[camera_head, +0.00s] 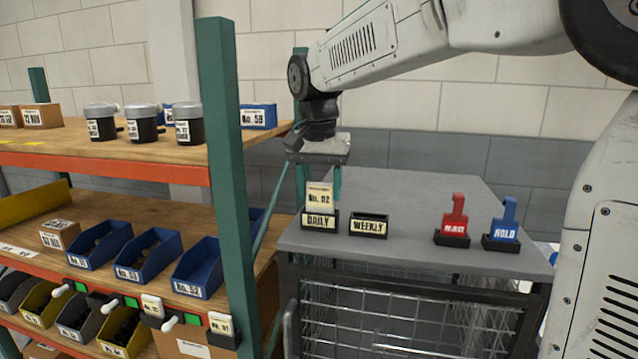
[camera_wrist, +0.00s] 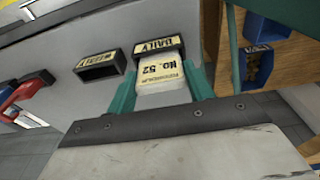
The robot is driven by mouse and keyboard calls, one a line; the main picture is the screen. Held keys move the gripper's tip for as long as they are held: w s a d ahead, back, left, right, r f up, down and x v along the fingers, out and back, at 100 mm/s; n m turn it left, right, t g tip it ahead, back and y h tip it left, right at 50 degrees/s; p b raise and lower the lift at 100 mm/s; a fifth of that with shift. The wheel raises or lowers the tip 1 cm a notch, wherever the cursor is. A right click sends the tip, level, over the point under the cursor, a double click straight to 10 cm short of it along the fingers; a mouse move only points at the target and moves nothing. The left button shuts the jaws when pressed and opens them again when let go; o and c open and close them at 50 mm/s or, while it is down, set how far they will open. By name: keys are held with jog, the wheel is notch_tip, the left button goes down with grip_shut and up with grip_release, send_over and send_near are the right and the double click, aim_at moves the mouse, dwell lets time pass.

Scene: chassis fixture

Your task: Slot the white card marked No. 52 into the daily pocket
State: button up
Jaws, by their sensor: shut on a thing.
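The white card marked No. 52 (camera_head: 319,194) is upright at the daily pocket (camera_head: 320,222) on the grey cabinet top. Its lower edge is hidden behind the pocket's front label, so I cannot tell how deep it sits. My gripper (camera_head: 320,183) points down over the pocket, with its teal fingers on either side of the card. In the wrist view, the card (camera_wrist: 164,76) lies between the fingers of my gripper (camera_wrist: 161,72), against the daily pocket (camera_wrist: 158,47). My gripper is shut on the card.
An empty-looking weekly pocket (camera_head: 368,226) stands just right of the daily pocket. A red tag (camera_head: 454,220) and a blue tag (camera_head: 505,223) stand in holders farther right. A shelf rack with a green post (camera_head: 228,180) is close on the left. The cabinet top behind is clear.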

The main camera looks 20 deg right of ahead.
jog(key=o, duration=1)
jog(key=shift+o, duration=0.2)
jog(key=shift+r, duration=0.1)
notch_tip(320, 180, up, 8)
jog(key=s+d+f+n, duration=0.1)
jog(key=s+f+n, duration=0.1)
jog(key=s+f, duration=0.4)
jog(key=s+d+f+n, duration=0.1)
jog(key=s+f, duration=0.5)
jog(key=s, duration=0.7)
jog(key=s+d+f+n, duration=0.1)
jog(key=s+f+n, duration=0.3)
jog(key=s, duration=0.6)
notch_tip(320, 180, down, 2)
jog(key=shift+s+f+y, duration=0.1)
jog(key=shift+s+y, duration=0.25)
jog(key=shift+y, duration=0.05)
